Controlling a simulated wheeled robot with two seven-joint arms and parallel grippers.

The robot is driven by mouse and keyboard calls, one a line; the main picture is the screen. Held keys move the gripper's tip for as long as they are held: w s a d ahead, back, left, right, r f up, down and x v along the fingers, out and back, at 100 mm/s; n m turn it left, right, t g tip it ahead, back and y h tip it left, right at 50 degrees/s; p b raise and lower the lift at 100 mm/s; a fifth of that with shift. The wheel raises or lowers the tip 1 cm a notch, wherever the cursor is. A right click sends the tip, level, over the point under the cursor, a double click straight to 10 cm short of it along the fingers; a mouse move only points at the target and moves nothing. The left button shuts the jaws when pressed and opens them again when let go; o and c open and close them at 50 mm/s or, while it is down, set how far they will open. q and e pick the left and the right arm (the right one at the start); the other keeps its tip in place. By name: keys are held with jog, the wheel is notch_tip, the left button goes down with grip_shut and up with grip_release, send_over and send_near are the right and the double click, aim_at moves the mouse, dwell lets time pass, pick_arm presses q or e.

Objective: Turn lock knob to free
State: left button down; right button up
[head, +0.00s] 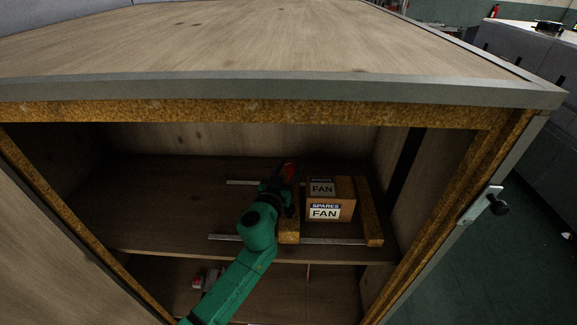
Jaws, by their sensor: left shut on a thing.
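My left gripper (284,190) reaches into the wooden cabinet on a green arm and is at the left wooden bar (289,232), beside the stacked boxes. A red part (290,170), likely the lock knob, shows at the gripper's far end. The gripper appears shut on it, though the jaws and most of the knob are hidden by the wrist. Which way the knob is turned cannot be seen. My right gripper is not in view.
Two boxes marked SPARES FAN (330,211) stand between the left bar and a right wooden bar (369,210). Metal rails (330,241) run under the bars along the shelf (150,215). The cabinet top (280,88) overhangs the opening.

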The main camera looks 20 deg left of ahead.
pick_arm(q)
jog(key=shift+n+y, duration=0.3)
jog(key=shift+y, duration=0.2)
jog(key=shift+c, duration=1.6)
grip_release()
jog(key=shift+s, duration=0.1)
jog(key=shift+s+f, duration=0.1)
jog(key=shift+s, duration=0.15)
jog(key=s+b, duration=0.3)
jog(key=s, duration=1.1)
jog(key=shift+b, duration=0.35)
